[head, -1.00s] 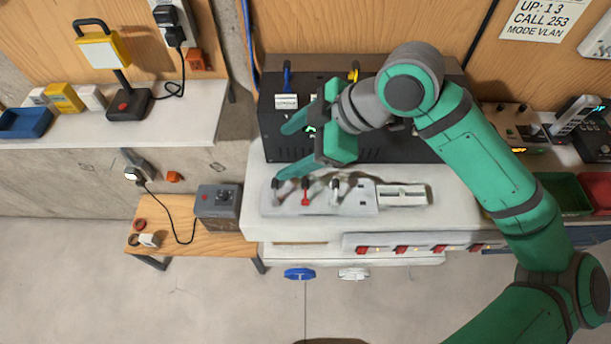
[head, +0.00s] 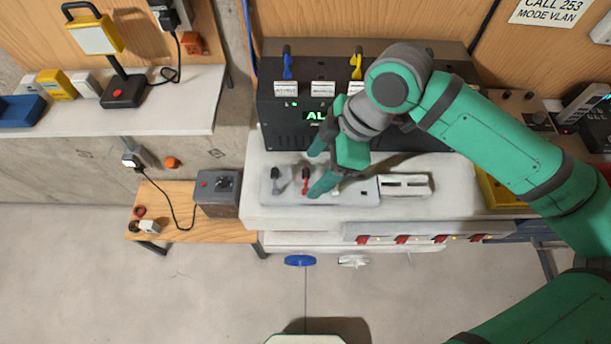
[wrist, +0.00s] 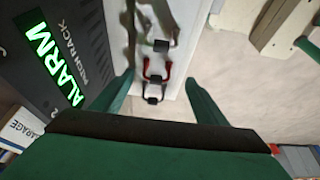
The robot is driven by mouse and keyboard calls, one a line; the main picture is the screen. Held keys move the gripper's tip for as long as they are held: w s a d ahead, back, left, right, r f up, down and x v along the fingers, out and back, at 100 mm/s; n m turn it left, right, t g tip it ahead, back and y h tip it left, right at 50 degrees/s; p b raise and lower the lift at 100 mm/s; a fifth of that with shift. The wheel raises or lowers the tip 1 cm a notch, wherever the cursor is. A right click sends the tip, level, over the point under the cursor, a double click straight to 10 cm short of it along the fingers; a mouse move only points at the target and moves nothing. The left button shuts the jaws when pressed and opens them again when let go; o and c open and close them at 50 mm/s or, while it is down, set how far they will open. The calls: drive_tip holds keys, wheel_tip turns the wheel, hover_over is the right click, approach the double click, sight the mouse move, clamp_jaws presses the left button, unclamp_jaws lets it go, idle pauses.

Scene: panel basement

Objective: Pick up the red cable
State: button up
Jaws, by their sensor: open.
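The red cable (head: 305,176) stands on a pale grey strip (head: 362,197) at the front of the white bench. In the wrist view the red cable (wrist: 146,70) is a small loop with a dark plug, between a grey-black one and a black one. My gripper (head: 317,168) is open and empty, just above the strip and beside the red cable in the head view. In the wrist view my gripper (wrist: 158,80) has its fingers on either side of the row, apart from the red loop. One finger hides part of the strip in the head view.
A black box (head: 275,125) with a green lit display stands behind the strip, carrying a blue plug (head: 287,66) and a yellow plug (head: 356,66). A white block (head: 405,187) lies to the right. Red switches line the bench front.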

sight(308, 171)
drive_tip(key=shift+w+x, duration=0.15)
drive_tip(key=shift+x, duration=1)
drive_tip(key=shift+w+x, duration=0.15)
drive_tip(key=shift+x, duration=1)
drive_tip(key=shift+a, duration=0.1)
drive_tip(key=c, duration=1.1)
drive_tip(key=shift+c, duration=0.2)
drive_tip(key=shift+r, duration=0.1)
drive_tip(key=shift+r, duration=0.45)
wheel_tip(308, 171, up, 2)
drive_tip(key=shift+r, duration=0.2)
drive_tip(key=s+d+r, duration=0.3)
drive_tip(key=s+r, duration=0.6)
drive_tip(key=s, duration=0.4)
drive_tip(key=shift+s+d+r, duration=0.2)
drive_tip(key=shift+s+r, duration=0.1)
drive_tip(key=shift+s, duration=0.05)
